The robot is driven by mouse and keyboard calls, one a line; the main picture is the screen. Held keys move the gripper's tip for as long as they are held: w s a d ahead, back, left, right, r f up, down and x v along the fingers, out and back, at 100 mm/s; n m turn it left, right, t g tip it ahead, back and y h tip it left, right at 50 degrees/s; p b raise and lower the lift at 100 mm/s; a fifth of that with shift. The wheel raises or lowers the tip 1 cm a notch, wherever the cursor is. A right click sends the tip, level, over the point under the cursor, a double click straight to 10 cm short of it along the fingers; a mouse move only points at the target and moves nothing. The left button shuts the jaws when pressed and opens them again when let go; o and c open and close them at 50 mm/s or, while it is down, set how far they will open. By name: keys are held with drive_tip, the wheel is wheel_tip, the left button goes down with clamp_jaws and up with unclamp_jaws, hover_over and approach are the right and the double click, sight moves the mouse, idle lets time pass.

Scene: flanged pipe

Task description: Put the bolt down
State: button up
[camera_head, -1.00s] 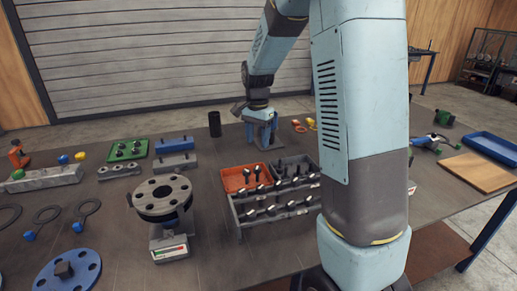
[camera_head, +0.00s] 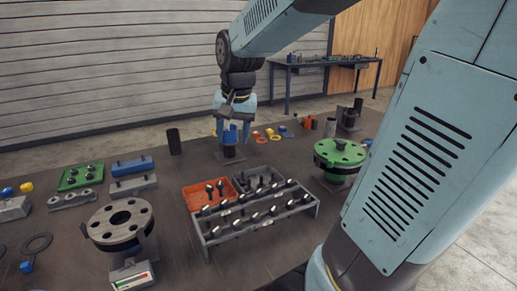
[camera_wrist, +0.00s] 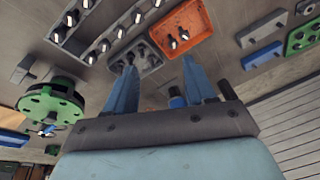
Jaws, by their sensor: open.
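My gripper (camera_head: 233,128) is open, pointing down over the back of the bench. In the wrist view its two blue fingers (camera_wrist: 161,90) stand apart, and I see no bolt between them. A dark cylinder with a blue top (camera_head: 229,141) stands beneath the fingers; the blue top also shows beyond them in the wrist view (camera_wrist: 176,98). I cannot tell whether they touch. Black bolts with pale ends stand in the grey rack (camera_head: 258,228). Bolts (camera_head: 209,190) also lie in the orange tray (camera_head: 193,205), and others are in the grey bin (camera_head: 250,178) beside it.
A grey flange (camera_head: 103,230) on a stand is at the front left. A green flange (camera_head: 340,150) is right of the rack. A green tray (camera_head: 70,180), a blue block (camera_head: 132,166) and a black cylinder (camera_head: 174,141) stand on the left. My arm hides the right side.

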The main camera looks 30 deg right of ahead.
drive_tip(key=s+r+n+t, duration=0.2)
drive_tip(key=s+n, duration=0.3)
drive_tip(key=s, duration=0.9)
drive_tip(key=shift+t, duration=0.3)
